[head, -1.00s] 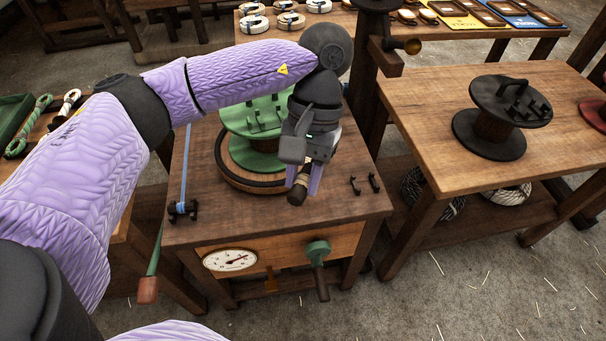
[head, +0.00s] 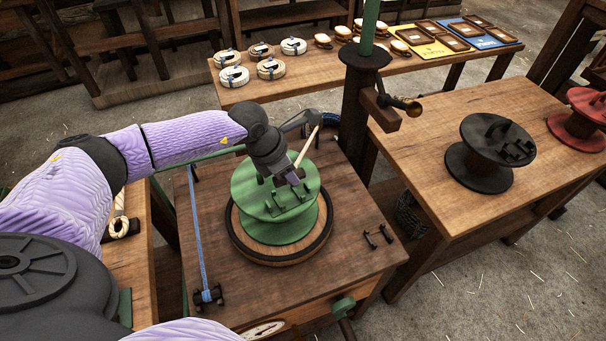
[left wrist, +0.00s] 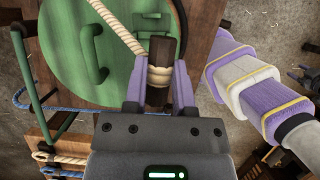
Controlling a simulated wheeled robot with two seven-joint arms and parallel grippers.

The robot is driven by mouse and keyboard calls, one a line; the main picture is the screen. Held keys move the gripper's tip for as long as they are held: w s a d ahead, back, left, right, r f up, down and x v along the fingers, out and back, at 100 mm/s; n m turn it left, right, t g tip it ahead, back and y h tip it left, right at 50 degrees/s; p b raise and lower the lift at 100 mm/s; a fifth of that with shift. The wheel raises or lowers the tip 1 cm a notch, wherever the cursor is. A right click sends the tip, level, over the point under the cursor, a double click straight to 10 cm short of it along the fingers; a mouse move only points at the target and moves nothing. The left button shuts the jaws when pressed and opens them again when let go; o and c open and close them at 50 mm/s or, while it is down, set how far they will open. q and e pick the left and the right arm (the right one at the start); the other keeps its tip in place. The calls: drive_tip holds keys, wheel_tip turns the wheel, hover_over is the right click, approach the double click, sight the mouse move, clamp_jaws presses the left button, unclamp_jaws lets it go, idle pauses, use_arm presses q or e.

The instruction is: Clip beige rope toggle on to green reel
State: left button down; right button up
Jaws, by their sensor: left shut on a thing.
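The green reel (head: 252,195) stands on a round wooden turntable on the bench; its top disc carries a raised handle and green clips. The disc also fills the upper left of the left wrist view (left wrist: 70,70), with the handle (left wrist: 92,45) and clips (left wrist: 150,22). My left gripper (left wrist: 158,70) is shut on the dark brown toggle (left wrist: 164,50), with beige rope (left wrist: 158,76) wound around it between the purple fingers. In the head view this gripper is over the disc's right part, near its clips; contact cannot be told. The rope (head: 307,147) runs up behind it.
A dark post (head: 357,115) with a brass-ended arm stands behind the reel. Small black clips (head: 378,236) sit on the bench's right. A blue strap (head: 197,225) runs along its left. A black reel (head: 483,152) and red reel (head: 583,120) stand on the right table.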

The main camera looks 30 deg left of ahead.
use_arm(q)
drive_tip(key=shift+w+a+r+n, duration=0.1)
drive_tip(key=shift+a+n, duration=0.25)
drive_tip(key=shift+n, duration=0.05)
wheel_tip(320, 180, down, 4)
drive_tip(key=b, duration=0.3)
drive_tip(key=shift+r, duration=0.2)
drive_tip(key=shift+f+b, duration=0.95)
drive_tip(key=shift+f, duration=0.4)
drive_tip(key=shift+f, duration=0.35)
drive_tip(key=shift+c, duration=1.8)
unclamp_jaws()
